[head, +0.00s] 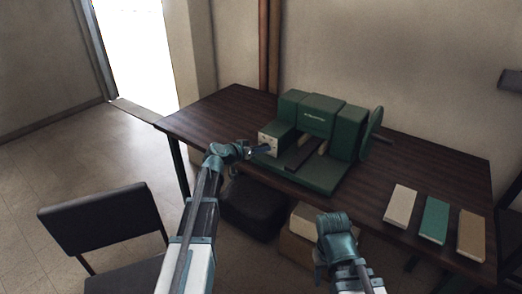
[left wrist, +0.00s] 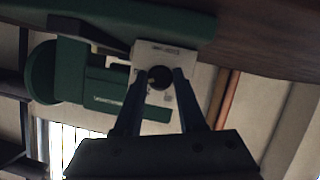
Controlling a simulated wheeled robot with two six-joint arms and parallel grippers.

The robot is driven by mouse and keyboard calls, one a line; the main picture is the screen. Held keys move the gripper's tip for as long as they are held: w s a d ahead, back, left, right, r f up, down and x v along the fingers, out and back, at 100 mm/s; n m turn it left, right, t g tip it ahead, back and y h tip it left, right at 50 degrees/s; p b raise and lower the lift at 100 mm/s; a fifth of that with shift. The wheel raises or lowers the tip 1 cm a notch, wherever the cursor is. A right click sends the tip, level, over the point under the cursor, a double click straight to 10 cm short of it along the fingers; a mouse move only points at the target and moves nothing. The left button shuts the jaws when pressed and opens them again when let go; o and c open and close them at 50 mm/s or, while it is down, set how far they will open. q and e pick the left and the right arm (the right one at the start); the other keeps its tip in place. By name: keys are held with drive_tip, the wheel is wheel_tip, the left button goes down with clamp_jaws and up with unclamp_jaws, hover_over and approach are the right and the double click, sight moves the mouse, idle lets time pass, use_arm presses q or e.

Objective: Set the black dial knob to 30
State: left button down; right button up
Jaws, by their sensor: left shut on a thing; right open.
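The black dial knob (left wrist: 160,77) is a small dark round knob on the white panel (left wrist: 147,57) of a green machine. My left gripper (left wrist: 156,82) is shut on the knob, one finger on each side. In the head view the left gripper (head: 264,148) reaches the white panel (head: 268,143) on the left end of the green machine (head: 318,125), and its fingers hide the knob. The scale marks around the knob are too small to read. My right gripper (head: 335,235) is open and empty, low in front of the table, its fingertips hard to make out.
The machine stands on a dark wooden table (head: 215,112), with a green wheel (head: 371,134) at its right. A white block (head: 400,205), a teal block (head: 434,221) and a tan block (head: 471,235) lie at the right. A black chair (head: 103,228) stands at the left; boxes are under the table.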

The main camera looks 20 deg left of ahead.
use_arm(q)
drive_tip(key=n+h+b, duration=0.2)
drive_tip(key=n, duration=0.1)
drive_tip(key=shift+a+f, duration=0.15)
drive_tip(key=shift+f, duration=0.15)
drive_tip(key=n+h+b, duration=0.2)
drive_tip(key=n, duration=0.1)
drive_tip(key=shift+f+n+b, duration=0.15)
drive_tip(key=shift+n+b, duration=0.15)
drive_tip(key=shift+b, duration=0.1)
drive_tip(key=n+h+b, duration=0.1)
drive_tip(key=n+b, duration=0.1)
drive_tip(key=n+h+b, duration=0.1)
drive_tip(key=n+b, duration=0.1)
drive_tip(key=shift+f+n+t, duration=0.15)
drive_tip(key=shift+n+t, duration=0.15)
drive_tip(key=shift+t, duration=0.1)
drive_tip(key=shift+n+t+h+b, duration=0.4)
drive_tip(key=shift+n+t+b, duration=0.3)
drive_tip(key=shift+n+b, duration=0.95)
drive_tip(key=shift+n, duration=0.45)
drive_tip(key=c, duration=0.5)
unclamp_jaws()
drive_tip(key=shift+a, duration=0.1)
drive_tip(key=b+v, duration=0.1)
drive_tip(key=v, duration=1.2)
drive_tip(key=shift+s+a, duration=0.2)
drive_tip(key=shift+s, duration=0.05)
